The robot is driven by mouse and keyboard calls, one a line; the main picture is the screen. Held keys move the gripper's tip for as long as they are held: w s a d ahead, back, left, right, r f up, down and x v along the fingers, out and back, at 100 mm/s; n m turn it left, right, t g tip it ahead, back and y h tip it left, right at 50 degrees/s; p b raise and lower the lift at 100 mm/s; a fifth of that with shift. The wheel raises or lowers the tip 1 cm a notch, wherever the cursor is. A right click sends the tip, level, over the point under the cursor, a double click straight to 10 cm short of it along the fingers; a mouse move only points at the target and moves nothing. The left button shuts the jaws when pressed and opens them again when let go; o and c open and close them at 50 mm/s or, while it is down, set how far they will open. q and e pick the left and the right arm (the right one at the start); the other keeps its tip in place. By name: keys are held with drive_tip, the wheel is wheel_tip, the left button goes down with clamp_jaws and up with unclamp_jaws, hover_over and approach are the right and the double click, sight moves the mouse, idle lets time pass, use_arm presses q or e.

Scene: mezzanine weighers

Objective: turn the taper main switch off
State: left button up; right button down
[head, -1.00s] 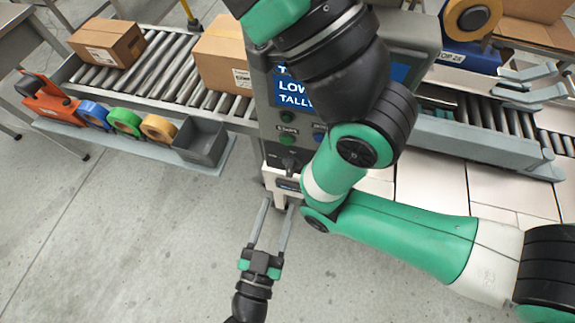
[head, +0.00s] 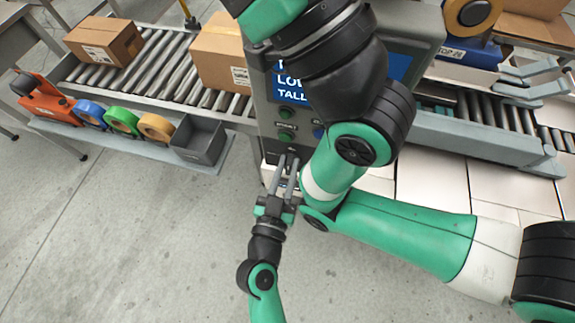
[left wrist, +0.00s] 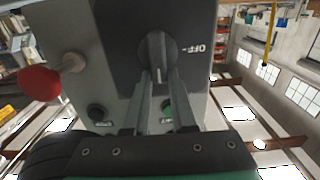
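The taper main switch (left wrist: 157,46) is a dark rotary knob on a dark plate in the left wrist view. An OFF mark (left wrist: 194,49) is printed to its right, and the white line on the knob points down in the picture, not at OFF. My left gripper (head: 287,158) is at the lower front of the control panel (head: 266,112), its fingers close together. In the left wrist view its fingertips (left wrist: 161,74) lie on both sides of the knob's grip and appear shut on it. In the head view the fingers mostly hide the knob. My right gripper is out of view.
My right arm crosses in front of the panel's right side. A grey bin (head: 199,141) and tape rolls (head: 156,128) stand on a shelf to the left.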

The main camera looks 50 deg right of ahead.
use_arm(q)
clamp_jaws()
drive_tip(key=shift+w+n, duration=0.1)
drive_tip(key=shift+n, duration=0.2)
drive_tip(key=n, duration=0.3)
drive_tip(key=shift+w+a+f+n+b, duration=0.1)
drive_tip(key=shift+w+a+n+b, duration=0.1)
drive_tip(key=shift+w+n+b, duration=0.15)
drive_tip(key=n, duration=0.3)
drive_tip(key=shift+w+a+f+n, duration=0.1)
drive_tip(key=shift+w+f+n, duration=0.15)
drive_tip(key=shift+w, duration=0.1)
drive_tip(key=n, duration=0.3)
drive_tip(key=f+n, duration=0.1)
drive_tip(key=n, duration=0.2)
drive_tip(key=n+p, duration=0.1)
drive_tip(key=n, duration=0.3)
drive_tip(key=shift+w+a+f, duration=0.15)
drive_tip(key=shift+w+f, duration=0.25)
drive_tip(key=o, duration=0.6)
unclamp_jaws()
drive_tip(key=shift+c, duration=0.2)
